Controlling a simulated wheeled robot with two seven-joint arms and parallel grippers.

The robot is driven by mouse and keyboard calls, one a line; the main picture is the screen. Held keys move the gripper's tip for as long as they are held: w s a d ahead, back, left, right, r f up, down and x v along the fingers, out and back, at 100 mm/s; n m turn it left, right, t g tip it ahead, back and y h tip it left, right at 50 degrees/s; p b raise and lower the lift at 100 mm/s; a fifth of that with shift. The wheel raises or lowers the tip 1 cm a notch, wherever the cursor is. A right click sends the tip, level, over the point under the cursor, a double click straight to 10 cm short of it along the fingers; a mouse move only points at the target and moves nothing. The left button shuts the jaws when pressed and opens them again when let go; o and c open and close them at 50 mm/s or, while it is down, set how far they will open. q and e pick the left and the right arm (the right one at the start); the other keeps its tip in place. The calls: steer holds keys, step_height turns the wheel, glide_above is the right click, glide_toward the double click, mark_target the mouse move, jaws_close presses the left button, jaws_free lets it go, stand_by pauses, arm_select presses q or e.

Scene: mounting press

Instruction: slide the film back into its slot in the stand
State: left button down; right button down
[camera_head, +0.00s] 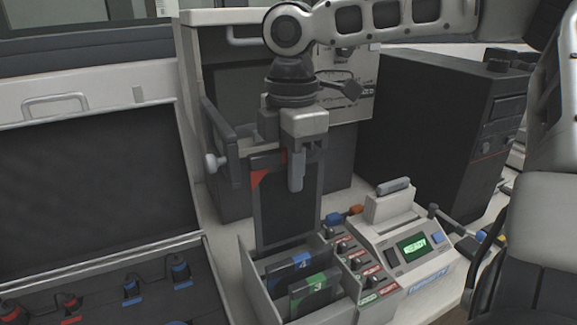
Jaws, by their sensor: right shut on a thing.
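My right gripper (296,178) points down at the picture's centre. It is shut on the top edge of a dark film (288,212) with a red corner mark. The film hangs upright at the back of the grey stand (262,292). Its lower edge meets the stand's back area, and I cannot tell whether it is inside a slot. A film with a blue mark (280,268) and one with a green mark (314,294) sit in the stand, in front of the held film. My left gripper is not in view.
A white device with a green READY display (412,246) stands right of the stand, beside a row of switches (352,262). A black tower (440,130) is behind it. An open case (95,180) with a dark panel lies left. A grey machine (226,150) stands behind the film.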

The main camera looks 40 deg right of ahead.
mark_target(290, 210)
steer(key=shift+w, duration=0.15)
steer(key=shift+f+b, duration=1.05)
steer(key=shift+f, duration=2.8)
